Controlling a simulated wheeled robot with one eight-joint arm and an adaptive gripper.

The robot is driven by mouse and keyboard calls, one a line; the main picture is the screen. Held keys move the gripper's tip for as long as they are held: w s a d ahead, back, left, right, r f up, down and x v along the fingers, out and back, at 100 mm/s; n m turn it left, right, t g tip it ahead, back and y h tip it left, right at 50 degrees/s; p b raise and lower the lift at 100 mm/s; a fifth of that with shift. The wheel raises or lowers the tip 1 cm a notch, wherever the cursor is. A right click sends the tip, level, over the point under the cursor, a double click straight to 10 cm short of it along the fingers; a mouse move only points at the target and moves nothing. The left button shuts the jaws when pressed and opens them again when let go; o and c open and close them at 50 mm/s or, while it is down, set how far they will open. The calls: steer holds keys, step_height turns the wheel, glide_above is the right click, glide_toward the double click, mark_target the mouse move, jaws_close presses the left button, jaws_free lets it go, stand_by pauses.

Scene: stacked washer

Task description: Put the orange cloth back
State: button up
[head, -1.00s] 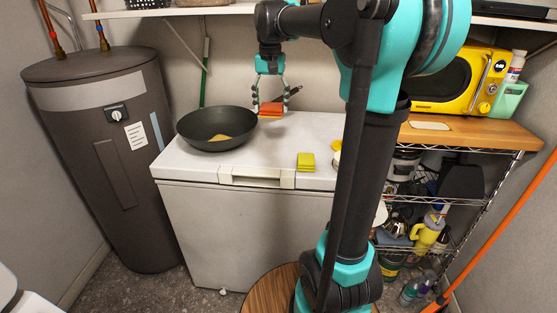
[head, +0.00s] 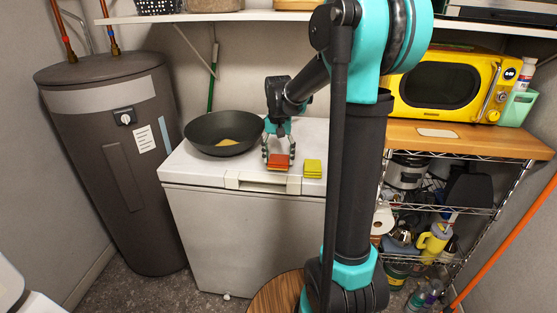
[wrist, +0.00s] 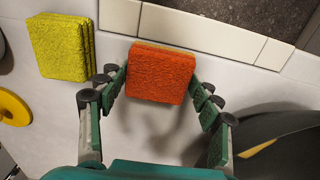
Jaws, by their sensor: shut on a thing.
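The orange cloth (head: 279,162) is a small, thick, folded square at the front of the white chest freezer top (head: 180,163). My gripper (head: 278,154) is shut on it, with one finger on each side. In the wrist view, the orange cloth (wrist: 160,73) sits between the fingertips (wrist: 158,84), close to the freezer's front edge. I cannot tell whether its underside touches the freezer top. A yellow folded stack (head: 312,168) lies just to its right, apart from it; in the wrist view this stack (wrist: 62,46) is on the left.
A dark pan (head: 205,143) with a yellowish piece inside stands on the freezer, left of my gripper. A shelf (head: 230,16) runs above. A yellow microwave (head: 440,88) stands on the wooden-topped rack at right. A round yellow thing (wrist: 14,107) shows in the wrist view.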

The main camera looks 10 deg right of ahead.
mark_target(279, 158)
steer(key=shift+f, duration=0.5)
steer(key=o, duration=1)
steer(key=shift+f, duration=0.15)
step_height(279, 158, up, 12)
steer(key=s+d+f+n+t, duration=0.1)
steer(key=s+d+f+t, duration=0.1)
steer(key=s+f, duration=0.8)
steer(key=s+d+f+n+t, duration=0.2)
steer(key=s+f, duration=0.8)
steer(key=s, duration=0.2)
steer(key=shift+f+n, duration=0.25)
steer(key=shift+n, duration=0.05)
